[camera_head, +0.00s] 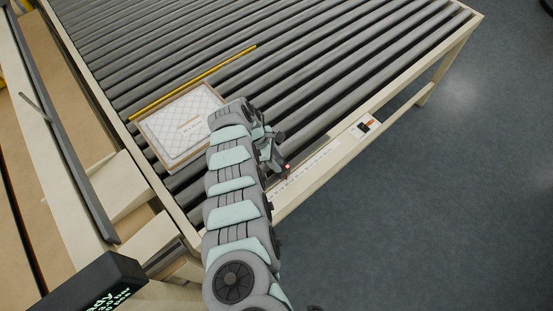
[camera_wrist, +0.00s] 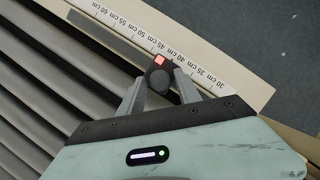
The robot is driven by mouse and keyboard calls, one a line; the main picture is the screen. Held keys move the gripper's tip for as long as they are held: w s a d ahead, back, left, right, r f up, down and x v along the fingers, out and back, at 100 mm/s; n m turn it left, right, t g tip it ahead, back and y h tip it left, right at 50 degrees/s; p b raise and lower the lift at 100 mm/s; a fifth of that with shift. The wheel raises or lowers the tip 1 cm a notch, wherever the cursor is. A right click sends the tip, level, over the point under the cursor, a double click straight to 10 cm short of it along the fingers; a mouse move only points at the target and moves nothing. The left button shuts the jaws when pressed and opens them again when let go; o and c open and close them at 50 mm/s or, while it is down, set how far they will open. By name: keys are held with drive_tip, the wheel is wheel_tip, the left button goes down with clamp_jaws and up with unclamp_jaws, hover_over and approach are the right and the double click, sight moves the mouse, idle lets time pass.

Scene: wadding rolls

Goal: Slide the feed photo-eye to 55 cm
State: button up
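The feed photo-eye (camera_wrist: 158,78) is a small dark block with a round knob and a lit red square at its front end. In the wrist view it stands beside the printed cm scale (camera_wrist: 165,48), its red end near the 40 and 45 marks. My gripper (camera_wrist: 159,76) has one finger on each side of the knob, very close to it. Whether the fingers press on it is unclear. In the head view my gripper (camera_head: 280,152) is at the near rail, with the red light (camera_head: 287,166) at its tip. My arm hides part of the rail there.
A framed tray (camera_head: 147,128) with a white quilted pad lies on the roller conveyor (camera_head: 330,65), left of my arm. A yellow bar (camera_head: 195,82) crosses the rollers behind it. A small label with an orange part (camera_head: 365,125) is farther right on the rail. A dark display box (camera_head: 88,285) stands lower left.

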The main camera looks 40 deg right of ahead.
clamp_jaws()
idle(1.1)
